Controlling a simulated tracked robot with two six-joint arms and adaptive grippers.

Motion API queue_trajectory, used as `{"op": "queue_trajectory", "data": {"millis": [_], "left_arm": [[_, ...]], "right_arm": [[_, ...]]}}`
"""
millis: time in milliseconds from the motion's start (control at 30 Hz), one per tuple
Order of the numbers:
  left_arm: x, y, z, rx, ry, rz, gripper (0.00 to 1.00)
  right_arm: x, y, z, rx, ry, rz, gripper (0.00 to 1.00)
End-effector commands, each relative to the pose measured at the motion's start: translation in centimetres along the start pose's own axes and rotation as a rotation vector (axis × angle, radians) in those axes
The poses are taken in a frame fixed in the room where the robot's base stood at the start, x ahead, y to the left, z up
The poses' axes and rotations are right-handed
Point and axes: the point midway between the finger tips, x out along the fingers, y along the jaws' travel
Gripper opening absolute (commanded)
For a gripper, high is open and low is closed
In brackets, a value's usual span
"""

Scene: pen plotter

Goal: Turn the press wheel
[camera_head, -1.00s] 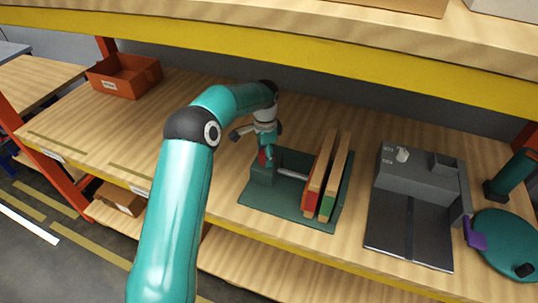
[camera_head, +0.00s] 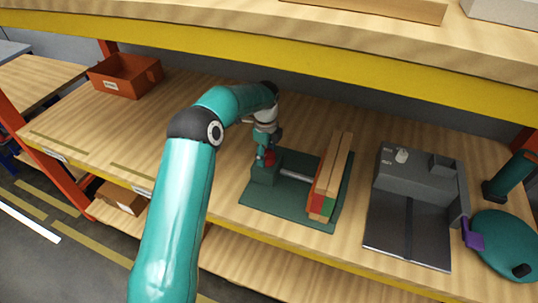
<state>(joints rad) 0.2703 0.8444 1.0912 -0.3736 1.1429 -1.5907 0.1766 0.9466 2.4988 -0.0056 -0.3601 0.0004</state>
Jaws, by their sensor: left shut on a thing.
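The press stands on the wooden shelf, with a dark green base (camera_head: 262,205), a green end block (camera_head: 264,174) and a grey screw rod (camera_head: 296,174). A small red part (camera_head: 269,157), which looks like the press wheel, shows at the left end block. My left gripper (camera_head: 267,150) points down and is shut on this red part, hiding most of it. Two upright wooden boards (camera_head: 334,170) stand close together on the press, with red and green pieces (camera_head: 321,207) between or against them at the front.
An orange bin (camera_head: 126,76) sits at the back left. A yellow-edged shelf (camera_head: 260,50) hangs above. The shelf left of the press is clear.

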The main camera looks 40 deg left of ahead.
Motion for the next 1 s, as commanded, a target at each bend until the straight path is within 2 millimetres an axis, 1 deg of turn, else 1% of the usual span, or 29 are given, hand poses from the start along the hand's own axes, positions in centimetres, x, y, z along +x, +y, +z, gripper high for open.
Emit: {"op": "queue_trajectory", "data": {"millis": [33, 267, 700, 733, 867, 1000], "left_arm": [[-0.36, -0.51, -0.13, 0.020, 0.002, -0.020, 0.20], [-0.34, -0.54, -0.16, 0.081, 0.001, -0.020, 0.20], [-0.34, -0.56, -0.19, 0.091, 0.001, -0.020, 0.20], [-0.34, -0.56, -0.20, 0.091, 0.001, -0.020, 0.58], [-0.31, -0.52, -0.15, 0.090, 0.001, -0.019, 0.80], [-0.19, -0.38, -0.10, 0.090, 0.001, -0.014, 0.80]], "right_arm": [[-0.07, -0.03, 0.00, 0.000, 0.000, 0.000, 0.56], [-0.12, -0.04, 0.00, 0.000, 0.000, 0.000, 0.56], [-0.12, -0.04, 0.00, 0.000, 0.000, 0.000, 0.56], [-0.12, -0.04, 0.00, 0.000, 0.000, 0.000, 0.56], [-0.12, -0.04, 0.00, 0.000, 0.000, 0.000, 0.56], [-0.12, -0.04, 0.00, 0.000, 0.000, 0.000, 0.56]]}}
